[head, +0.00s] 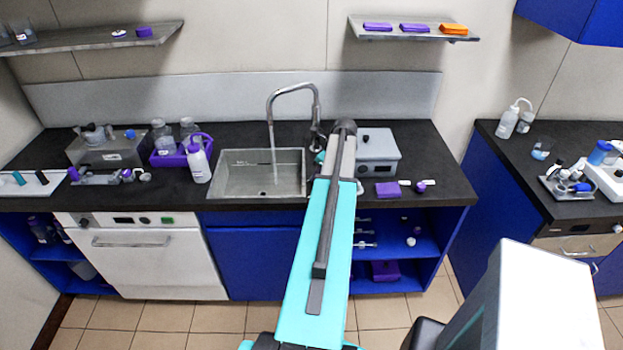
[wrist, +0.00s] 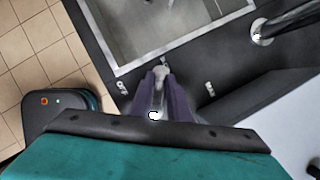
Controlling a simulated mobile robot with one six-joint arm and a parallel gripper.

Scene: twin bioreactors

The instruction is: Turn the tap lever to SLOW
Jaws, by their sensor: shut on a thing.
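The tap (head: 271,105) arches over the sink, and a thin stream of water (head: 274,165) falls from it. In the wrist view, its grey post (wrist: 262,32) stands at the upper right. My gripper (wrist: 161,80) has its purple fingers close together around a pale tap lever (wrist: 161,73), near the sink's edge. Small pale labels lie on the counter, one left of the fingers (wrist: 122,87) and one right (wrist: 210,88); their words are too small to read. In the head view, my arm hides the lever and the fingers.
The sink (head: 211,172) is set in the black counter (head: 430,165). A grey box (head: 377,152) stands close right of my arm. A purple tray (head: 168,160) and a wash bottle (head: 198,163) stand left of the sink. A shelf (head: 412,36) hangs above.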

